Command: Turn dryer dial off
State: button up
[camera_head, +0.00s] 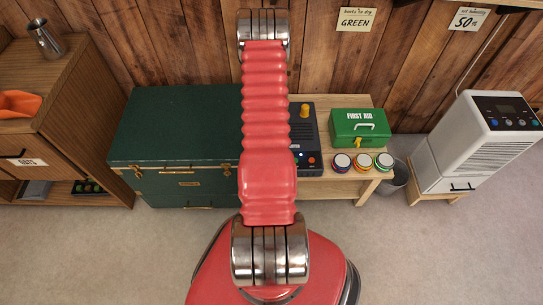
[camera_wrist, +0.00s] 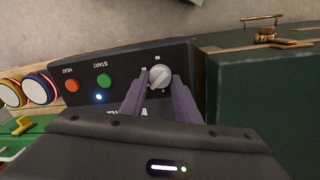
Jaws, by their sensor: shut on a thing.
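The dryer (camera_head: 311,139) is a dark box on the wooden bench, partly hidden behind my red arm. In the wrist view its dark front panel (camera_wrist: 122,72) shows a round silver dial (camera_wrist: 160,77) with a pale pointer mark, set among small numbers too small to read surely. My gripper (camera_wrist: 161,80) has one purple finger on each side of the dial and is shut on it. A red-orange HEAT button (camera_wrist: 71,86) and a green START button (camera_wrist: 104,81) sit beside the dial, with a lit blue-white lamp (camera_wrist: 99,97). My gripper is hidden in the head view.
A dark green chest (camera_head: 180,130) stands close beside the dryer. A green first aid box (camera_head: 360,128) and several round coloured tins (camera_head: 342,162) are on the bench (camera_head: 345,186). A white appliance (camera_head: 480,140) stands at the right. The grey floor in front is clear.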

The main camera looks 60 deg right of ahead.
jog(key=n, duration=0.6)
jog(key=shift+s+a+f, duration=0.15)
jog(key=shift+s+a, duration=0.25)
jog(key=n, duration=0.4)
jog(key=shift+w+d+h, duration=0.15)
jog(key=shift+w+h, duration=0.05)
jog(key=shift+h, duration=0.1)
jog(key=shift+w+d+r+n+t, duration=0.1)
jog(key=shift+d+r+n+t, duration=0.1)
jog(key=shift+n+t, duration=0.1)
jog(key=o, duration=1)
jog(key=shift+a, duration=0.15)
jog(key=shift+o, duration=0.2)
jog(key=shift+r, duration=0.1)
notch_tip(320, 180, up, 13)
jog(key=a, duration=0.1)
jog(key=shift+w+r, duration=0.2)
jog(key=shift+w, duration=0.1)
